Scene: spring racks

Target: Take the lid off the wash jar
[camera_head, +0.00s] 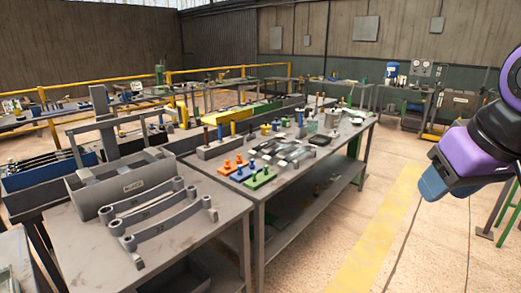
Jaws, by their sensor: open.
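A small grey can-shaped vessel (332,119), which may be the wash jar, stands towards the far end of the long grey workbench (335,143). It is too small in the view to tell whether a lid sits on it. Purple, black and blue links of my arm show at the right edge, over the floor and well apart from the bench. My gripper's fingers are not in view.
Orange, blue and green fixtures (262,178) and grey metal parts lie on the bench. A nearer table (88,238) holds grey brackets (165,215) and a labelled bin (128,186). Open floor with a yellow stripe (385,225) runs right of the bench.

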